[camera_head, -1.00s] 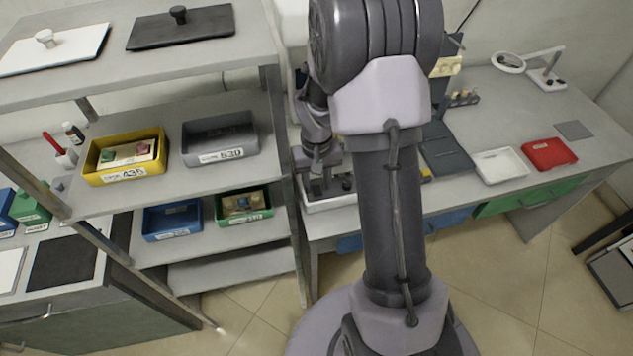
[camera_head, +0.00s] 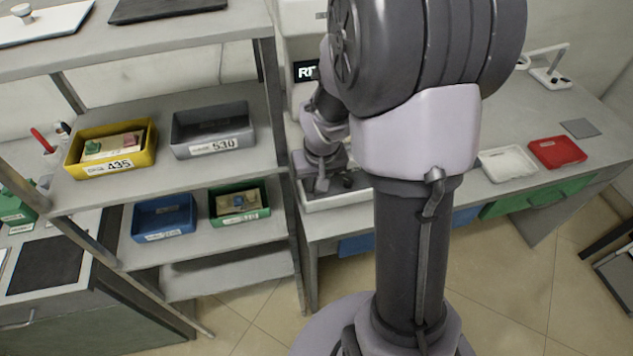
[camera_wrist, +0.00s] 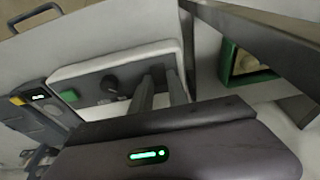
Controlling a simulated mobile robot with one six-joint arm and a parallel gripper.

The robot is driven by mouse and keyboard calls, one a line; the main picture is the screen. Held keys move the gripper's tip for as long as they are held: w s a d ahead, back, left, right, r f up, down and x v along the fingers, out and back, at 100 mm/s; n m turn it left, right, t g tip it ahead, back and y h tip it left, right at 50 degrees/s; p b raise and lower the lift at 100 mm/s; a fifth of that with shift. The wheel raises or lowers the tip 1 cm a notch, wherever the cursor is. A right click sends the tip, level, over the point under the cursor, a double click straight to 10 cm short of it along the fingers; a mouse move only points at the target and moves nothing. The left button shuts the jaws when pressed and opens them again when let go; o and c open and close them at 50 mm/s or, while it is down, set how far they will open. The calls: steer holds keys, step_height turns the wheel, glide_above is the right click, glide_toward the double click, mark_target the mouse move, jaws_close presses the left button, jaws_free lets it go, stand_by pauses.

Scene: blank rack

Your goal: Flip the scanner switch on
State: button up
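In the head view the white machine (camera_head: 299,45) with a dark lettered display (camera_head: 306,71) stands behind my arm, probably the scanner. My gripper (camera_head: 322,184) points down over the white tray-like base (camera_head: 338,201) in front of it. Contact cannot be judged.
A shelf rack stands close at left with yellow (camera_head: 74,157), grey (camera_head: 213,133), blue (camera_head: 164,217) and green (camera_head: 239,203) bins. White (camera_head: 507,163) and red (camera_head: 557,152) trays lie on the bench at right. My arm hides the bench middle.

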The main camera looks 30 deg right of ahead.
steer(key=o, duration=0.4)
steer(key=p+v, duration=0.7)
steer(key=v, duration=1)
steer(key=shift+s+r, duration=0.15)
steer(key=shift+s, duration=0.05)
